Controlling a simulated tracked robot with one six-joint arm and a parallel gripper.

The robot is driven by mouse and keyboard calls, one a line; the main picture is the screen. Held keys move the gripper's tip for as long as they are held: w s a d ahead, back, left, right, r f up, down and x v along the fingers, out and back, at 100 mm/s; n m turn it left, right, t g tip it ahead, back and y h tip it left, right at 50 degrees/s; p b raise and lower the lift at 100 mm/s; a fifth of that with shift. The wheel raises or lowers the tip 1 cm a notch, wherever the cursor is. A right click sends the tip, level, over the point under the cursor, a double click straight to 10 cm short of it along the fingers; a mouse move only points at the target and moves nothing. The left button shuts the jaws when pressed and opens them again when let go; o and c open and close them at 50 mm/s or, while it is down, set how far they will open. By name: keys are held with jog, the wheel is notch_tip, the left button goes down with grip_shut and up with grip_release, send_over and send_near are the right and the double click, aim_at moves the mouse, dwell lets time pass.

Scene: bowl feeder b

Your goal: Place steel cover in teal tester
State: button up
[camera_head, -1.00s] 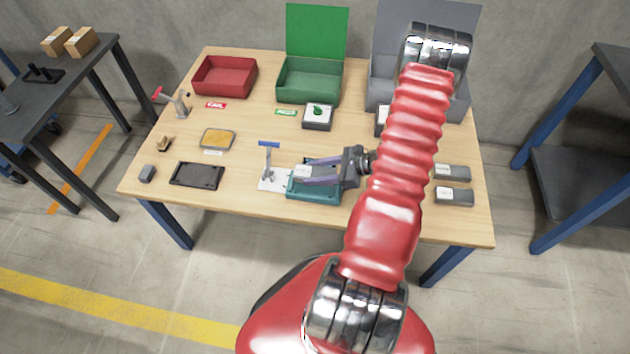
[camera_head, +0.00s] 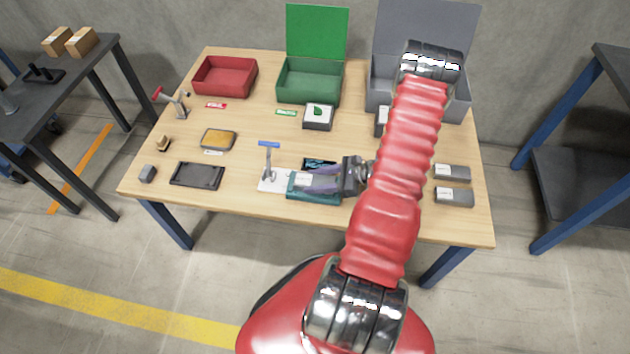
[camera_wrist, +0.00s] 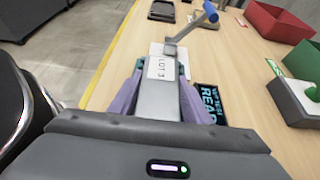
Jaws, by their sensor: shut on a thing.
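The steel cover (camera_wrist: 160,97) is a grey block with a white "LOT 3" label, clasped between the two purple fingers of my gripper (camera_wrist: 158,85). In the head view my gripper (camera_head: 318,180) is shut on it over the teal tester (camera_head: 317,197). The tester has a blue-handled clamp (camera_head: 268,160) on a white plate at its left. A dark panel with lit text (camera_wrist: 208,102) shows beside the gripper in the wrist view. The gripper hides most of the tester's nest, so I cannot tell whether the cover touches it.
Two grey blocks (camera_head: 452,172) lie right of my arm. A black tray (camera_head: 197,175) and a yellow-topped piece (camera_head: 218,140) lie to the left. Red (camera_head: 224,77) and green (camera_head: 309,80) bins stand at the back. A red-handled clamp (camera_head: 172,102) stands at the left edge.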

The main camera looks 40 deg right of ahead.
jog(key=o, duration=1.3)
jog(key=shift+f, duration=0.1)
jog(key=v, duration=1.2)
